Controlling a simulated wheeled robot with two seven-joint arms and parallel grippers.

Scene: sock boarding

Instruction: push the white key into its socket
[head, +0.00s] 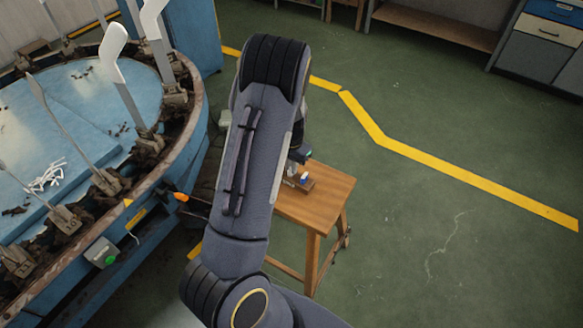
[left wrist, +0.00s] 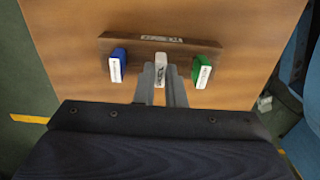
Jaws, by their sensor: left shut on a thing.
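The white key (left wrist: 160,66) stands in the middle of a dark wooden block (left wrist: 138,44) in the left wrist view, with a blue key (left wrist: 119,65) to its left and a green key (left wrist: 202,72) to its right. My left gripper (left wrist: 161,84) is shut on the white key, one finger on each side. How deep the key sits in its socket is hidden by the fingers and the view from above. In the head view my left arm covers most of the block (head: 308,185). My right gripper is not in view.
The block lies on a small wooden stool (head: 325,199). To the left stands a round blue machine (head: 95,85) with upright metal forms, some carrying white socks, and a green button box (head: 102,252). The green floor to the right is open.

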